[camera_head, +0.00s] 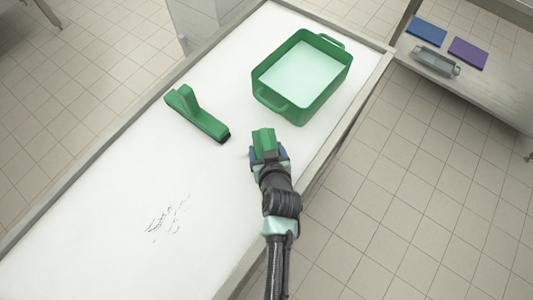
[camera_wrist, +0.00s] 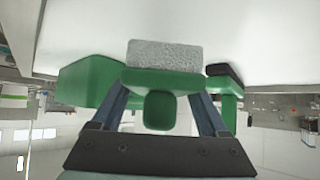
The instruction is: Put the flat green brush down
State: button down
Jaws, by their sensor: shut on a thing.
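The flat green brush (camera_head: 264,140) is in my gripper (camera_head: 268,153), over the white table near its right edge. In the wrist view the brush (camera_wrist: 163,80) is a green block with a pale grey, rough pad and a green grip. The two blue-grey fingers are shut on the grip, one on each side. The pad faces the white table surface. I cannot tell whether the pad touches the table.
A green tub (camera_head: 268,101) with pale liquid stands beyond my gripper. A second green tool (camera_head: 201,119) with a dark edge lies to the left. Dark marks (camera_head: 168,217) are on the white table (camera_head: 110,215). A shelf (camera_head: 492,88) at right holds several items.

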jog(key=shift+f, duration=1.65)
jog(key=shift+f+b, duration=0.1)
jog(key=shift+b, duration=0.2)
grip_release()
